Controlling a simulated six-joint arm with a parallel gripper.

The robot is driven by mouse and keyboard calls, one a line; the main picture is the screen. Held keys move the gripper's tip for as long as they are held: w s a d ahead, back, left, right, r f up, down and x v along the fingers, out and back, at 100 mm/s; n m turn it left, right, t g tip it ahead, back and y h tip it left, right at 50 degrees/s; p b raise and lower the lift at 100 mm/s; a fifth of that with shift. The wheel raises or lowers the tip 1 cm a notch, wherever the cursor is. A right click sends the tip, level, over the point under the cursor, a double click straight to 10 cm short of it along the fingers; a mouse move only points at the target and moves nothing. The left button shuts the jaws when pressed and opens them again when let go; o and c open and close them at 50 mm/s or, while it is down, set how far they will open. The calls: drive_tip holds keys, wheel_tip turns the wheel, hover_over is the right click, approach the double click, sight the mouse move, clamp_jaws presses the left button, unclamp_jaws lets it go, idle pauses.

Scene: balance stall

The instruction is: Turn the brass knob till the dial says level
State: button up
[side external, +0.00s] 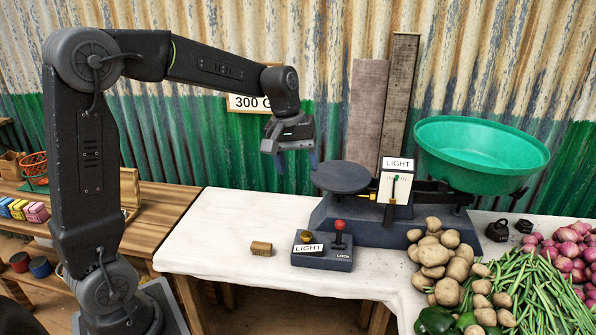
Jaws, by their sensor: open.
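A small yellowish brass knob (306,236) sits on top of a dark blue control box (322,259) at the table's front. The box carries a sign reading LIGHT, a red-topped lever (339,226) and the word LOCK. The balance's dial (395,187) is a white upright plate with a needle and a green mark; a sign above it (396,163) also reads LIGHT. My gripper (296,162) is open and empty, pointing down in the air, above and behind the knob and left of the balance pan. It touches nothing that I can see.
The balance (365,230) bears a flat dark pan (341,177) and a green bowl (481,146). A loose brass cylinder (261,248) lies left of the box. Potatoes (440,257), beans and onions crowd the right. The white cloth (215,235) is bare at left.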

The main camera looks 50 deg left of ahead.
drive_tip(key=w+a+f+n+h, duration=0.2)
drive_tip(key=w+a+f+n, duration=0.45)
drive_tip(key=a+f, duration=0.2)
drive_tip(key=n+h, duration=0.1)
drive_tip(key=n, duration=0.5)
approach(306, 234)
drive_tip(key=x, duration=0.9)
drive_tip(key=shift+d, duration=0.1)
